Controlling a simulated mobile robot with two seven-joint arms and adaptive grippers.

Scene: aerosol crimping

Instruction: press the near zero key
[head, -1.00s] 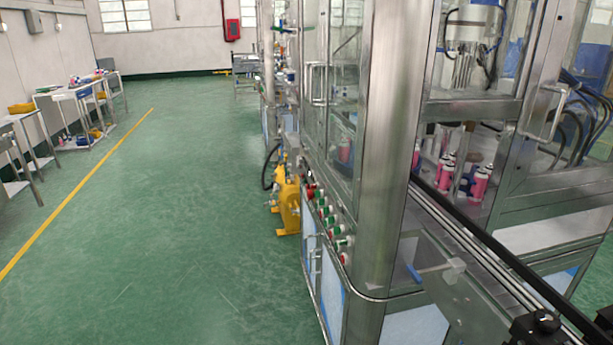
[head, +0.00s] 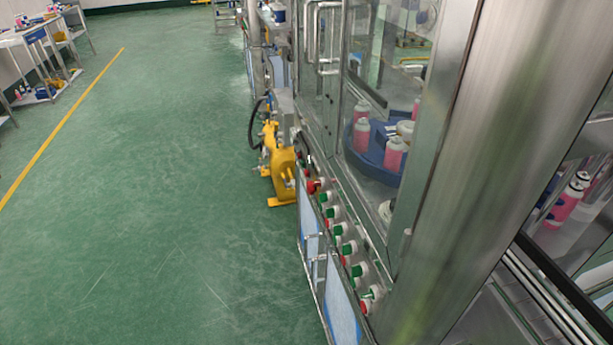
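A slanted row of several green and red push buttons (head: 343,229) runs along the machine's front ledge in the head view, right of centre. A red knob (head: 315,186) sits at its far end and a red button (head: 366,306) at its near end. The labels are too small to read, so I cannot tell which one is the near zero key. Neither of my grippers is in view.
A thick steel post (head: 470,180) stands just right of the buttons. Behind glass, pink cans (head: 395,155) sit on a blue rotary table (head: 372,150). A yellow pump (head: 281,170) stands on the floor beyond the buttons. The green floor (head: 160,220) to the left is clear.

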